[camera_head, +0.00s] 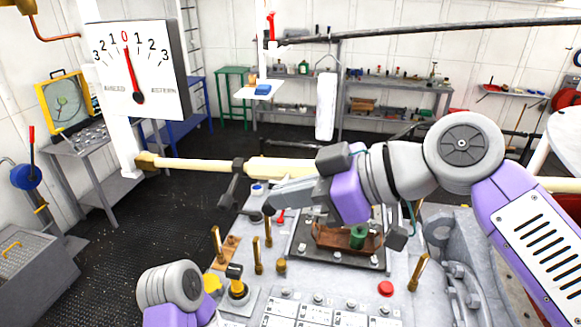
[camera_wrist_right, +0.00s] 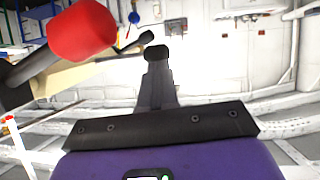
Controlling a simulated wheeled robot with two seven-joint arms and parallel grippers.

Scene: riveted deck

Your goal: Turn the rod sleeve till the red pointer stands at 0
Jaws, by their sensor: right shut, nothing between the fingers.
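The white dial (camera_head: 158,75) at the upper left carries a red pointer (camera_head: 131,70), which stands almost upright with its tip at the 0. The pale rod sleeve (camera_head: 195,164) runs level to the right from below the dial, with a dark clamp (camera_head: 238,166) on it; my right arm hides part of it. My right gripper (camera_head: 268,208) is shut and empty, just below the sleeve and right of the clamp. In the right wrist view, the shut fingers (camera_wrist_right: 157,55) show near a red knob (camera_wrist_right: 82,31) and the pale sleeve (camera_wrist_right: 68,75). My left gripper is out of view.
Below the sleeve is a grey console (camera_head: 240,275) with upright brass levers (camera_head: 218,243) and a red button (camera_head: 386,288). A dark bar (camera_head: 440,28) crosses overhead. Dark floor (camera_head: 150,240) lies open at the left.

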